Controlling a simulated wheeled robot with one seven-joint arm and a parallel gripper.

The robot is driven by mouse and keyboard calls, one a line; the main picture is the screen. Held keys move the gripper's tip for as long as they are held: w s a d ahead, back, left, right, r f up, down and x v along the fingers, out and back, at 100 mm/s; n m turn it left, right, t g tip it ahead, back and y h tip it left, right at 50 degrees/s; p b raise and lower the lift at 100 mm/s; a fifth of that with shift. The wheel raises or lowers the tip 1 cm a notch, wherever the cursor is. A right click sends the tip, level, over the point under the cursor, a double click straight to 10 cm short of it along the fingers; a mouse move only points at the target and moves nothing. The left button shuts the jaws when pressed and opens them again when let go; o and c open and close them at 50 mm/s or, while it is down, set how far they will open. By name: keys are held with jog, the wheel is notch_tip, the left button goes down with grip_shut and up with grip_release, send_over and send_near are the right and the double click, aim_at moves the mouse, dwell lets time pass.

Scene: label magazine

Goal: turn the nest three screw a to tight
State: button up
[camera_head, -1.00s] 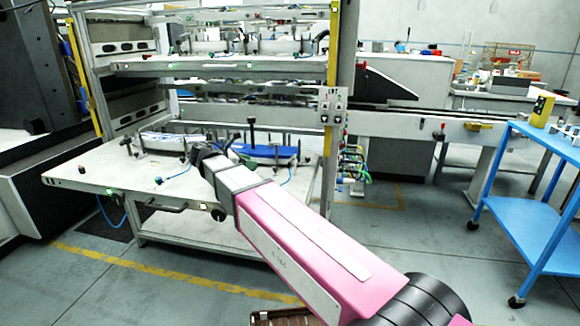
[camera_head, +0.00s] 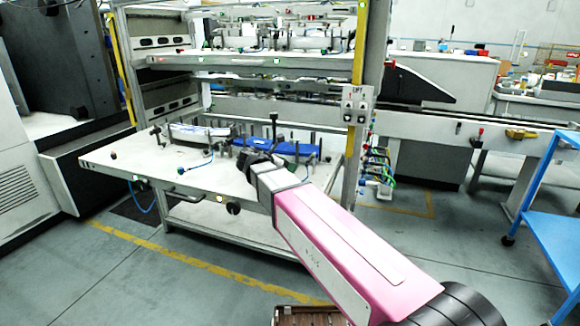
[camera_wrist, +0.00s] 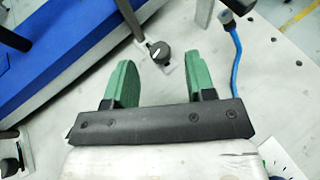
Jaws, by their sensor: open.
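My gripper (camera_wrist: 150,88) shows in the wrist view with two green fingers spread apart and nothing between them. A small round dark screw knob (camera_wrist: 159,51) with a white mark stands on the light plate just beyond the fingertips, apart from them. I cannot read a label that tells which screw it is. In the head view my gripper (camera_head: 249,162) is over the pulled-out shelf (camera_head: 150,172), beside the blue label stack (camera_head: 280,146). There the knob is too small or hidden to make out.
In the wrist view a dark upright post (camera_wrist: 130,18) stands close beyond the knob. A blue cable (camera_wrist: 236,65) runs at the right. A long blue block (camera_wrist: 70,45) lies at the left. In the head view a blue cart (camera_head: 548,205) stands at the far right.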

jog(key=shift+x, duration=0.85)
jog(key=c, duration=0.9)
jog(key=shift+w+h, duration=0.1)
jog(key=shift+h, duration=0.2)
jog(key=m+g, duration=0.1)
jog(key=m+g+h, duration=0.1)
jog(key=m+g, duration=0.1)
jog(key=shift+w+a+m+g+h, duration=0.3)
jog(key=shift+w, duration=0.1)
jog(key=shift+w+m+g+h, duration=0.1)
jog(key=shift+m+g+h, duration=0.2)
jog(key=shift+m+g, duration=0.7)
jog(key=shift+w+m+g+h, duration=0.15)
jog(key=shift+m+g+h, duration=0.15)
jog(key=shift+m+g, duration=0.7)
jog(key=shift+g, duration=0.4)
